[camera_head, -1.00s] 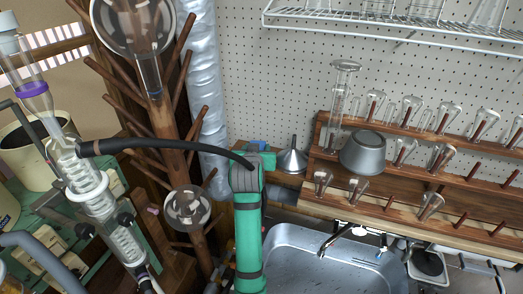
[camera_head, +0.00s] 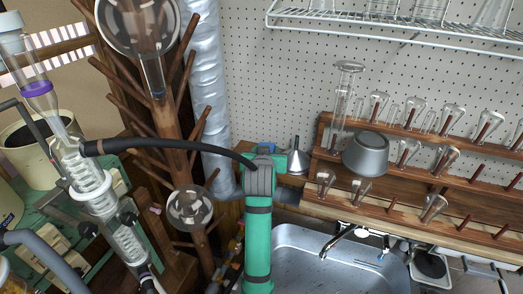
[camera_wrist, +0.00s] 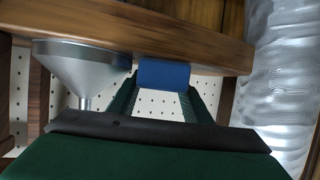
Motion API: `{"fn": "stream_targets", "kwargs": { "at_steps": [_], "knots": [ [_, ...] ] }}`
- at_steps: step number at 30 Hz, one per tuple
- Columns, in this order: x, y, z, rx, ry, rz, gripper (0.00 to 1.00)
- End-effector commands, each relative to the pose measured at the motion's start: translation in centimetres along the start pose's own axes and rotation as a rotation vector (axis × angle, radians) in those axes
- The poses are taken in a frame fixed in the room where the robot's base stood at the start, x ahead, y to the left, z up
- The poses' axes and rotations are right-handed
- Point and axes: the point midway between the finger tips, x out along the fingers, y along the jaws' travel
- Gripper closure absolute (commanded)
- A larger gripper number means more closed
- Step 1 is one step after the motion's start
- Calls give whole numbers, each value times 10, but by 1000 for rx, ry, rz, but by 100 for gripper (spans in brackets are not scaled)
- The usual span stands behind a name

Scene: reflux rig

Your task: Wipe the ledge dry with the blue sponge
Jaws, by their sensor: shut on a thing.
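The blue sponge (camera_wrist: 164,74) is between the two green fingers of my gripper (camera_wrist: 164,84) in the wrist view, and the gripper is shut on it. The sponge sits against the wooden ledge (camera_wrist: 150,32), which crosses the top of that view. In the head view my green arm hides most of the ledge and the sponge. A grey metal funnel (camera_wrist: 82,62) stands mouth-down on the ledge, close beside the gripper. It also shows just right of the gripper in the head view (camera_head: 294,161). I cannot tell whether the ledge is wet.
A foil-covered duct (camera_wrist: 278,70) rises beside the ledge, left of my arm in the head view. A wooden rack (camera_head: 410,205) with several glass vessels and a grey bowl (camera_head: 366,154) stands right. The sink (camera_head: 305,262) lies below. A peg stand with flasks (camera_head: 190,207) stands left.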

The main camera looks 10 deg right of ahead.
Motion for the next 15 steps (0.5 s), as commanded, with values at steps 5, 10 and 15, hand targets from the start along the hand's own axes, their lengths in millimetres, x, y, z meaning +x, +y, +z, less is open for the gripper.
{"fn": "stream_targets", "kwargs": {
  "at_steps": [5,10,15],
  "knots": [
    [-1,6,2,0,-2,2,80],
    [0,1,1,0,-3,0,80],
    [3,-10,0,-1,-3,-1,80]
  ]
}}
